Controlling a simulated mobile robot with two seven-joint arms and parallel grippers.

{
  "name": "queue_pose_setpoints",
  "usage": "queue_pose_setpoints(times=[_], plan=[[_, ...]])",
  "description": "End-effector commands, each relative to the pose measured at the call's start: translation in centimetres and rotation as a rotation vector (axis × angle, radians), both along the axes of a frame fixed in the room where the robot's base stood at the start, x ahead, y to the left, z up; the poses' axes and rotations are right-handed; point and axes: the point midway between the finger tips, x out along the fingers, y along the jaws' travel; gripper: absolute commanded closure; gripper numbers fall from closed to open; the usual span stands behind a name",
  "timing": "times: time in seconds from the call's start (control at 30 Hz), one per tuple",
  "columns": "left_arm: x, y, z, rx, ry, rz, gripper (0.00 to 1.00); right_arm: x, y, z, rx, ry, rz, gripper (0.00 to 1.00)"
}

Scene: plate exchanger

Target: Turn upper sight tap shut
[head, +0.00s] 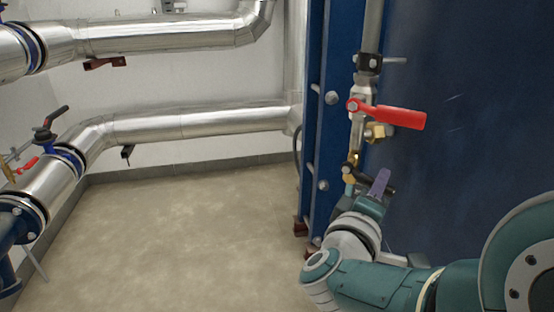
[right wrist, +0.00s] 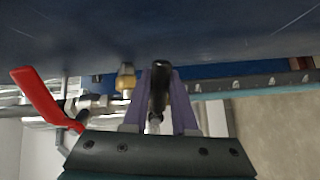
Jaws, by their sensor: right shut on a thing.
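A small brass tap (head: 350,165) sits low on a vertical pipe in front of the blue exchanger plate. Its black handle (right wrist: 160,85) points out from the pipe. My right gripper (head: 380,183) has purple fingers and is shut on this black handle; in the right wrist view the handle stands between the two fingers. Above it, a valve with a red lever (head: 398,114) has its lever pointing right, across the pipe; the lever also shows in the right wrist view (right wrist: 38,97). The gripper hides part of the tap. My left gripper is not in view.
The blue exchanger plate (head: 470,130) stands close behind the pipe. A brass fitting (head: 379,132) sticks out just under the red lever. Silver lagged pipes (head: 210,123) run along the left wall. The floor (head: 190,220) at the left is clear.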

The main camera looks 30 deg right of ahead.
Motion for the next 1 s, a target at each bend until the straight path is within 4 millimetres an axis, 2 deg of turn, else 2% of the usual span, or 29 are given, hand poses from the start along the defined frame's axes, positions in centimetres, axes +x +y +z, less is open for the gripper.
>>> queue_pose_setpoints(times=[0.1, 0.4, 0.97, 1.0], plan=[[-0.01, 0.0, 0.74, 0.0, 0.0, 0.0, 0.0, 0.04, -0.01, 0.76, -0.04, 0.061, 0.002, 1.0], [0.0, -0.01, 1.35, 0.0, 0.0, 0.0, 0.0, -0.04, -0.07, 1.27, -0.1, 0.159, 0.001, 1.0], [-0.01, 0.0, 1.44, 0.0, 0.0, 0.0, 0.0, -0.02, -0.09, 1.4, -0.115, 0.179, 0.0, 1.0], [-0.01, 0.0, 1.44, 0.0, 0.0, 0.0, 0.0, -0.02, -0.09, 1.4, -0.115, 0.179, 0.0, 0.7]])
